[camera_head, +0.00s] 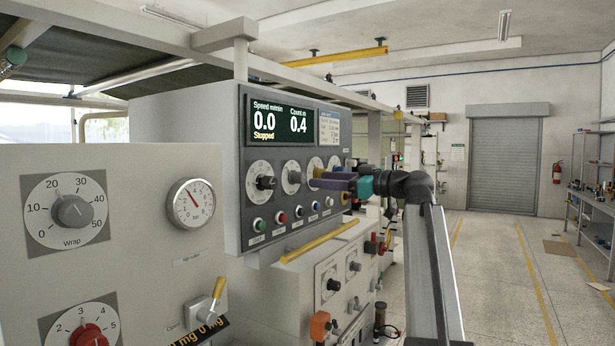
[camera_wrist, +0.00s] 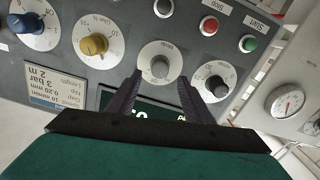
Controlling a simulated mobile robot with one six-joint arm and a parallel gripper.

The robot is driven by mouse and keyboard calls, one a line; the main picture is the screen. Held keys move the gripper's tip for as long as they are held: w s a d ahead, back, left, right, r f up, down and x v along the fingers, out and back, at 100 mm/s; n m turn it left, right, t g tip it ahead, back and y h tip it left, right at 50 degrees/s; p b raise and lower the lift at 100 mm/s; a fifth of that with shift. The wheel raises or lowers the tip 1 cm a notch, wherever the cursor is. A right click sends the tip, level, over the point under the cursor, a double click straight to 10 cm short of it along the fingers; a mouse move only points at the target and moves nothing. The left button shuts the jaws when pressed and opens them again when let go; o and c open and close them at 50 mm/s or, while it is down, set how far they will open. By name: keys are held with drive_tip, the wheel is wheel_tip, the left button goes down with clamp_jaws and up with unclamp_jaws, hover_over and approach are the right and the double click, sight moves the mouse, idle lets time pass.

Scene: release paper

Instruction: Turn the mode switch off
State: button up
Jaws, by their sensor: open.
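The mode switch is a grey knob (camera_wrist: 160,67) on a pale round dial marked "Mode"; it is upside down in the wrist view. In the head view it is the second knob from the left (camera_head: 294,177) under the display. My gripper (camera_wrist: 159,76) is open, with one dark finger on each side of the knob in the picture. I cannot tell whether either finger touches it. In the head view my gripper (camera_head: 313,179) reaches in from the right, just in front of the panel, and partly hides the dials behind it.
A black knob (camera_wrist: 217,86) and a yellow knob (camera_wrist: 94,44) flank the mode switch. Start and stop push buttons, green (camera_wrist: 249,43) and red (camera_wrist: 209,26), sit below the dials. The display (camera_head: 281,119) reads "Stopped". A yellow bar (camera_head: 320,241) runs below the panel.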

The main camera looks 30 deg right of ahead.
sight(305, 178)
drive_tip(key=shift+p+x, duration=0.75)
drive_tip(key=shift+x, duration=2.35)
drive_tip(key=c, duration=1.1)
drive_tip(key=shift+o, duration=0.2)
drive_tip(key=shift+m, duration=0.4)
drive_tip(key=m+b, duration=0.1)
drive_tip(key=m, duration=0.2)
drive_tip(key=shift+b, duration=0.4)
drive_tip(key=m, duration=0.5)
